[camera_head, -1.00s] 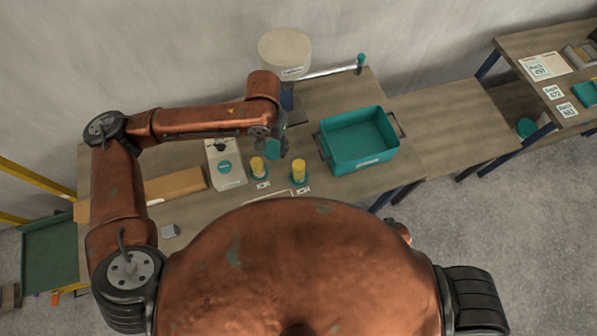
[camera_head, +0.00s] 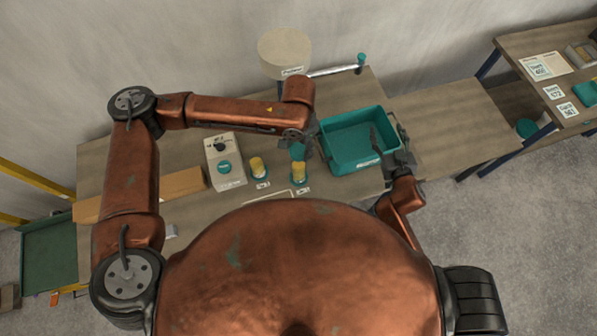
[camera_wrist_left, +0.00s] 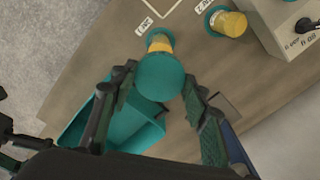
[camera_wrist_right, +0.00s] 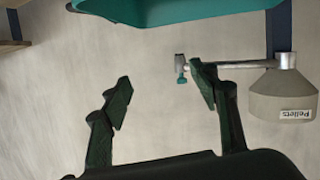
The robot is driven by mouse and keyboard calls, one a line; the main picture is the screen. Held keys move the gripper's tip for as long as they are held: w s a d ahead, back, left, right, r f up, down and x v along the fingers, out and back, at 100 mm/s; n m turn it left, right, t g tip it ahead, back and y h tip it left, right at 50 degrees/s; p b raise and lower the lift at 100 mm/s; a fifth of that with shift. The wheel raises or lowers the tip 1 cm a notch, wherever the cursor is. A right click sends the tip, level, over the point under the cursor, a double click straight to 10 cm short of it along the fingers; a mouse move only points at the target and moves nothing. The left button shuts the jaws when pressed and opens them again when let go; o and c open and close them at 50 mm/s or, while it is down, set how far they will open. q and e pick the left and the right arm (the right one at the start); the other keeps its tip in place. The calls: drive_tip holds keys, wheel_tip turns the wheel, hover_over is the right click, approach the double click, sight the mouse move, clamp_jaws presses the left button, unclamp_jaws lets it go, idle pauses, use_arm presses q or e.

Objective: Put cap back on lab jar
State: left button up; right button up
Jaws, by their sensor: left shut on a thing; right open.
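My left gripper (camera_head: 304,146) is shut on a teal round cap (camera_head: 298,152), which also shows between the fingers in the left wrist view (camera_wrist_left: 160,76). The cap is just above a jar with yellow contents (camera_head: 299,174), overlapping it in view; I cannot tell whether they touch. That jar also shows in the left wrist view (camera_wrist_left: 160,42), partly hidden by the cap. A second yellow jar (camera_head: 257,167) stands to its left on a teal base. My right gripper (camera_head: 388,142) is open and empty over the right side of the teal bin.
The teal bin (camera_head: 345,160) stands right of the jars. A box with a dial and teal button (camera_head: 224,168) stands to their left, beside a cardboard box (camera_head: 183,184). A hopper labelled Pellets (camera_head: 284,52) is behind. The bench further right (camera_head: 455,125) is clear.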

sight(299, 166)
drive_tip(key=w+a+r+n+g+y, duration=0.1)
drive_tip(key=a+r+n+y, duration=0.1)
drive_tip(key=a+n+y, duration=0.35)
drive_tip(key=w+a+r+n+g+y, duration=0.1)
drive_tip(key=a+r+n+y, duration=0.15)
drive_tip(key=a+y, duration=0.6)
drive_tip(key=s+a+f+n+g+h, duration=0.1)
drive_tip(key=s+a+f+n+g, duration=0.3)
drive_tip(key=s+f+g, duration=0.6)
drive_tip(key=n+g, duration=0.1)
drive_tip(key=n, duration=0.1)
drive_tip(key=shift+s+f+n, duration=0.3)
drive_tip(key=shift+s, duration=0.05)
drive_tip(key=shift+a, duration=0.15)
drive_tip(key=x, duration=1.2)
drive_tip(key=shift+s+f, duration=0.15)
drive_tip(key=shift+c, duration=0.3)
